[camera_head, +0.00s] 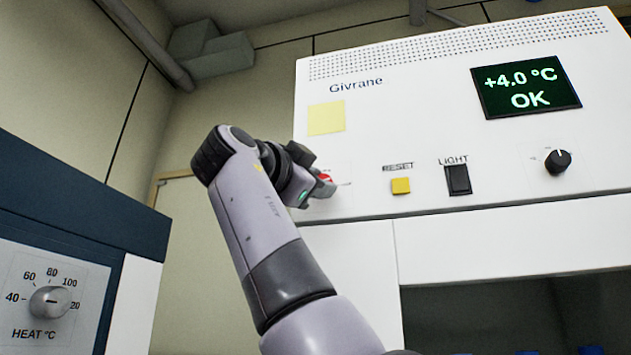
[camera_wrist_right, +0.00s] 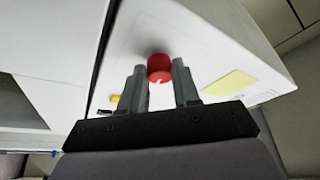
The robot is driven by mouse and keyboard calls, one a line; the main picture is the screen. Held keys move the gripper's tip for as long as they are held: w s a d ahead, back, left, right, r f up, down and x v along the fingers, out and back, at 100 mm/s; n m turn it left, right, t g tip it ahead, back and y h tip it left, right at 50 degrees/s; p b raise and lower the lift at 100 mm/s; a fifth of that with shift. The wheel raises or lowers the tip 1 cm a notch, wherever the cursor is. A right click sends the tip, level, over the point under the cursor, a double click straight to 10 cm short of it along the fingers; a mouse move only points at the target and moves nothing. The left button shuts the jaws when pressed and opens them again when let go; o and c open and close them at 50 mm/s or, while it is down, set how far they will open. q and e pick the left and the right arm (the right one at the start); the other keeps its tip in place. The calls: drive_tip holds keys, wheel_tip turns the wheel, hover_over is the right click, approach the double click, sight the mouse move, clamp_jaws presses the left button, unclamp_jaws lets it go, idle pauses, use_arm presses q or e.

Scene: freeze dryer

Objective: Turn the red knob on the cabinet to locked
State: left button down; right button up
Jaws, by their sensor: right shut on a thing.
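The red knob (camera_head: 326,177) sits on the white cabinet (camera_head: 450,120) front, at the lower left of the panel. In the head view it is mostly covered by my right gripper (camera_head: 322,186). In the right wrist view the red knob (camera_wrist_right: 160,67) sits between the two fingers of my right gripper (camera_wrist_right: 158,82), which is shut on it. A small pale mark shows on the knob's edge near the fingers. The labels around the knob are hidden or too small to read, so its setting cannot be told. My left gripper is not in view.
Right of the knob are a yellow RESET button (camera_head: 401,186), a black LIGHT switch (camera_head: 458,180) and a black knob (camera_head: 558,162). A display (camera_head: 526,87) reads +4.0 °C OK. A yellow note (camera_head: 326,118) is above. A blue-and-white unit with a HEAT dial (camera_head: 50,302) stands left.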

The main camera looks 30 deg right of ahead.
idle(0.3)
drive_tip(key=o, duration=1.1)
drive_tip(key=shift+c, duration=0.2)
drive_tip(key=v, duration=0.7)
drive_tip(key=shift+b, duration=0.45)
drive_tip(key=shift+f, duration=0.1)
